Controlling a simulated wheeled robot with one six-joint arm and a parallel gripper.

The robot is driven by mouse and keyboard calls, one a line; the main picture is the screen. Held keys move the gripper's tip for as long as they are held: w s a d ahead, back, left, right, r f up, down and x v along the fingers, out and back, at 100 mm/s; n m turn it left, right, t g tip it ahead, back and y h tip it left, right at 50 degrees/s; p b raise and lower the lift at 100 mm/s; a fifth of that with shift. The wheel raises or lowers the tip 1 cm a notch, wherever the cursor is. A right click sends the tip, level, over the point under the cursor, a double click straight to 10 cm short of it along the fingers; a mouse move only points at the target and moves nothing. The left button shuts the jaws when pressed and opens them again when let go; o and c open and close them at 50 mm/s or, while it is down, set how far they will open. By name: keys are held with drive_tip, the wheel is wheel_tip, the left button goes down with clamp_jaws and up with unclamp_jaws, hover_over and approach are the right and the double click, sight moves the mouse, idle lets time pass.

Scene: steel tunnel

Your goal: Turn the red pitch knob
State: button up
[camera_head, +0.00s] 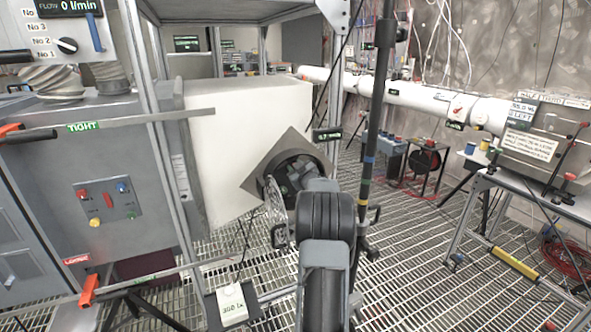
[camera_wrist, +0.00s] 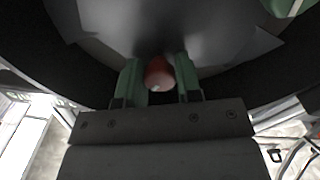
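The red knob (camera_wrist: 158,73) shows in the wrist view, a small rounded red shape in front of a grey surface. My gripper (camera_wrist: 159,65) has its two green-padded fingers on either side of the knob. Almost no gap shows between the knob and the fingers. Whether they press on it or stand just clear of it, I cannot tell. In the head view, my arm reaches to a dark round ring on a tilted grey square plate (camera_head: 262,183). The knob and my fingertips cannot be made out there.
A large white block (camera_head: 235,125) stands behind the plate. A grey cabinet (camera_head: 60,190) with a small button panel (camera_head: 108,203) is at left. A dark vertical pole (camera_head: 376,130) stands close right of my arm. A metal-framed bench (camera_head: 530,195) is at right, over grating floor.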

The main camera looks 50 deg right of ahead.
drive_tip(key=o, duration=0.4)
drive_tip(key=shift+s, duration=0.1)
drive_tip(key=b+v, duration=0.1)
drive_tip(key=v, duration=0.6)
drive_tip(key=shift+s, duration=0.15)
drive_tip(key=shift+a, duration=0.1)
idle(0.3)
